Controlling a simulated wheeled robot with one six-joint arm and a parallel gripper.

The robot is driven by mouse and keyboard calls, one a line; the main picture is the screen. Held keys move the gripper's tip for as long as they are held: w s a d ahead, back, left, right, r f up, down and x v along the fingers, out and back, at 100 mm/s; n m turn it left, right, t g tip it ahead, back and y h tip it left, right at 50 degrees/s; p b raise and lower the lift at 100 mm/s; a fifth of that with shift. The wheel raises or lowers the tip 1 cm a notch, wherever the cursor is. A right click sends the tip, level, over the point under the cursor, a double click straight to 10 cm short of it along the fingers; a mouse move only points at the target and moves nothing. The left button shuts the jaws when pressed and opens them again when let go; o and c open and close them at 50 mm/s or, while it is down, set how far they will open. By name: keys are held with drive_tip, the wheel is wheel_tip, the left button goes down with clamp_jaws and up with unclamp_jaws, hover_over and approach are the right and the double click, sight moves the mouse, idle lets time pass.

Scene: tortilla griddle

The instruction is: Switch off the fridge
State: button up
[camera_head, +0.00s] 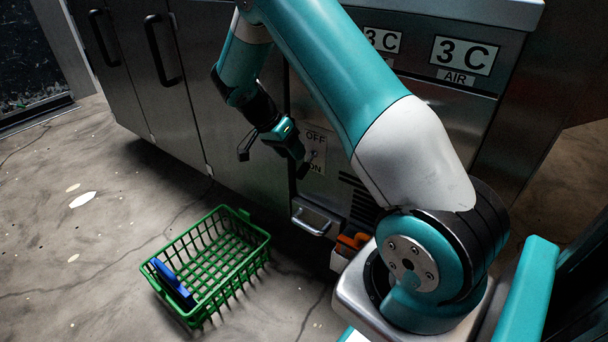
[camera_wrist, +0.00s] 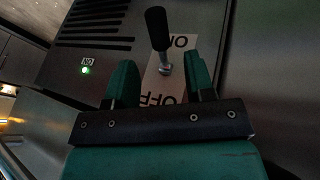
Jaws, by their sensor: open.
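The fridge (camera_head: 235,150) is a dark steel cabinet. Its white switch plate (camera_head: 317,140) reads OFF at the top and ON at the bottom. In the wrist view the plate (camera_wrist: 160,88) appears upside down. The switch lever (camera_wrist: 157,30) has a black handle and a metal base, and its handle points to the ON side. A small green light (camera_wrist: 86,71) labelled ON is lit. My gripper (camera_head: 273,160) is open and empty in front of the fridge, near the plate. In the wrist view my gripper's fingers (camera_wrist: 161,78) stand on either side of the lever's line. Contact cannot be told.
A green basket (camera_head: 205,228) with a blue item (camera_head: 174,282) in it stands on the floor in front of the fridge. Vent slots (camera_wrist: 95,28) lie beside the plate. A metal handle (camera_head: 312,221) sits low on the front.

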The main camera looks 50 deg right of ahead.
sight(303, 165)
drive_tip(key=b+x, duration=0.2)
drive_tip(key=x, duration=0.4)
drive_tip(key=shift+s+d+f, duration=0.15)
drive_tip(key=shift+d+f, duration=0.05)
drive_tip(key=shift+f, duration=0.15)
clamp_jaws()
drive_tip(key=shift+d+r, duration=0.1)
